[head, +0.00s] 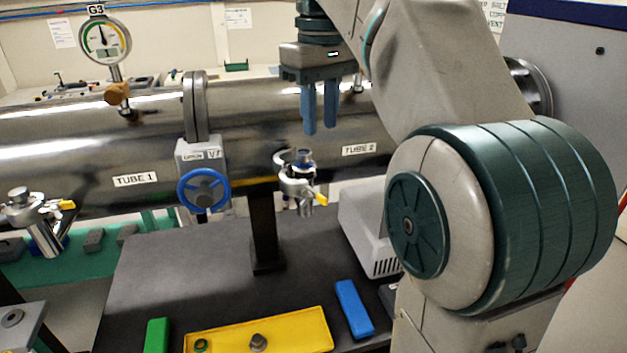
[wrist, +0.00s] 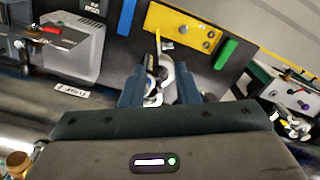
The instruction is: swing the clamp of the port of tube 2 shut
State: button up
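The port of tube 2 (head: 304,158) is a short silver fitting on the near side of the large steel tube 2 (head: 362,128). Its silver clamp (head: 296,186) has a yellow-tipped lever pointing right. In the wrist view the clamp (wrist: 167,72) shows as a curved silver piece between the fingers, with its yellow tip beyond. I cannot tell how far the clamp stands open. My gripper (head: 320,130) points down above and slightly right of the port. Its blue fingers are apart with nothing held; the gripper (wrist: 160,88) also shows in the wrist view.
Left of the port is a valve with a blue handwheel (head: 204,190). Tube 1 has another clamped port (head: 38,212) and a gauge (head: 104,40). Below, a dark table (head: 185,262) holds a yellow tray (head: 302,330), a blue block (head: 354,308), a green block (head: 157,335) and a grey box (head: 368,232).

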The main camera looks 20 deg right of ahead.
aim_at(322, 196)
jog(key=f, duration=1.3)
jog(key=shift+s+d+f+b, duration=0.1)
jog(key=shift+d+f+b, duration=0.1)
jog(key=shift+f+b, duration=0.1)
